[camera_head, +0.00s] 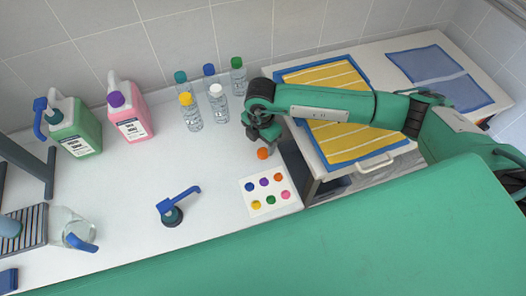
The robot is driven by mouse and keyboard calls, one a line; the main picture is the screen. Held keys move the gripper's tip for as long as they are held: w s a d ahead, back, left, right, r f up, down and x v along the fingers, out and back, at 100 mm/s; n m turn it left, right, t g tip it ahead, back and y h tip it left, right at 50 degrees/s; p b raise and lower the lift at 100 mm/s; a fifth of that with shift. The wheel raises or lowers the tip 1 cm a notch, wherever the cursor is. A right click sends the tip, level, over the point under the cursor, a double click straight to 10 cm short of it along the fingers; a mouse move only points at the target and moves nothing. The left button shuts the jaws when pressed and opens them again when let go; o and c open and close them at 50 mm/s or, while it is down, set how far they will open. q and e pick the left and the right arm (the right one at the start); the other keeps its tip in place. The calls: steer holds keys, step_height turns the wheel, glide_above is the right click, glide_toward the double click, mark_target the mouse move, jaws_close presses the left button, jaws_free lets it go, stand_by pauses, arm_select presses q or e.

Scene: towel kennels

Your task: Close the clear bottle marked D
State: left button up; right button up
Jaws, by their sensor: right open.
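Several clear bottles stand in a cluster by the wall. They have a teal cap (181,77), a blue cap (209,70), a green cap (237,62), a yellow cap (186,99) and a white cap (216,90). Their letters are too small to read, so I cannot tell which is D. My right gripper (261,141) is open, pointing down just above a small orange cap-like piece (263,153) on the counter. I cannot tell whether they touch. The right arm comes in from the right. My left gripper is not in view.
A white card (271,208) with several coloured round pieces lies near the front edge. A green jug (75,130) and a pink jug (130,118) stand at the left. A blue-handled piece (173,216) sits mid-counter. Yellow striped (347,141) and blue (424,64) towels lie at the right.

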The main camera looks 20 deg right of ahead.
mark_target(263, 152)
steer(key=shift+d+f+p, duration=0.1)
steer(key=shift+f+p, duration=0.2)
steer(key=shift+f, duration=0.1)
step_height(263, 152, down, 4)
steer(key=shift+d+r+p, duration=0.15)
steer(key=shift+r+p, duration=0.05)
steer(key=shift+p, duration=0.4)
steer(key=shift+f, duration=0.4)
steer(key=c, duration=1)
